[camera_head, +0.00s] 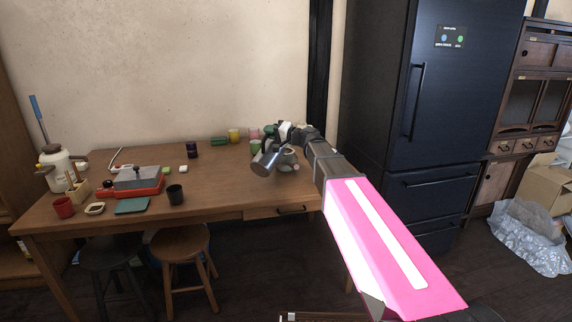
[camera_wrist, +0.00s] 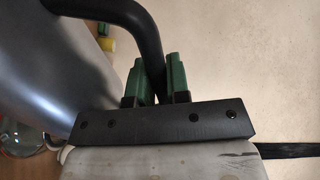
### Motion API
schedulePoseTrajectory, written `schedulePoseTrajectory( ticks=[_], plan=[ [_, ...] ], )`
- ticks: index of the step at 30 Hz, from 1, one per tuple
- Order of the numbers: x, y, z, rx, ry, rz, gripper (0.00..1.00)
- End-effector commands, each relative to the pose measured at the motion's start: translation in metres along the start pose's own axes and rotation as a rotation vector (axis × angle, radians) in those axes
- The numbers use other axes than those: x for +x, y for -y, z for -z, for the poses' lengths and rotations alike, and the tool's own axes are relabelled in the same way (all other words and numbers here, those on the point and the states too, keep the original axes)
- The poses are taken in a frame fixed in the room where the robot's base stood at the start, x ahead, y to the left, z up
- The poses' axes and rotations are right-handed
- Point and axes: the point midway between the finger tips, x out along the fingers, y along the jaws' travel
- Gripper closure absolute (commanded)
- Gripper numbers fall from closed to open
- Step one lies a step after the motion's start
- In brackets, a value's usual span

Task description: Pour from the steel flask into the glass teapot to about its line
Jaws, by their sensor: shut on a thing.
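The steel flask (camera_head: 265,160) is tilted in the air above the right part of the table, its lower end towards the left in the head view. My gripper (camera_head: 281,132) is shut on its black handle (camera_wrist: 150,38); the green fingers sit either side of it in the wrist view (camera_wrist: 156,82). The flask's shiny body (camera_wrist: 45,75) fills the left of that view. A rounded clear vessel, seemingly the glass teapot (camera_head: 289,160), stands just right of the flask, partly hidden. A glass edge also shows at the lower left of the wrist view (camera_wrist: 20,136). Its line and any liquid cannot be made out.
On the wooden table (camera_head: 222,185), a yellow cup (camera_head: 234,135) and a green cup (camera_head: 255,146) stand near the flask. A dark fridge (camera_head: 430,90) stands right.

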Motion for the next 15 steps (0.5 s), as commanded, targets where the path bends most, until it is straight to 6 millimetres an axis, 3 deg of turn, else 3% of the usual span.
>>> schedulePoseTrajectory(
  ticks=[15],
  plan=[
    [0.0, 0.005, -0.023, -0.256, -0.002, 0.002, 1.0]
  ],
)
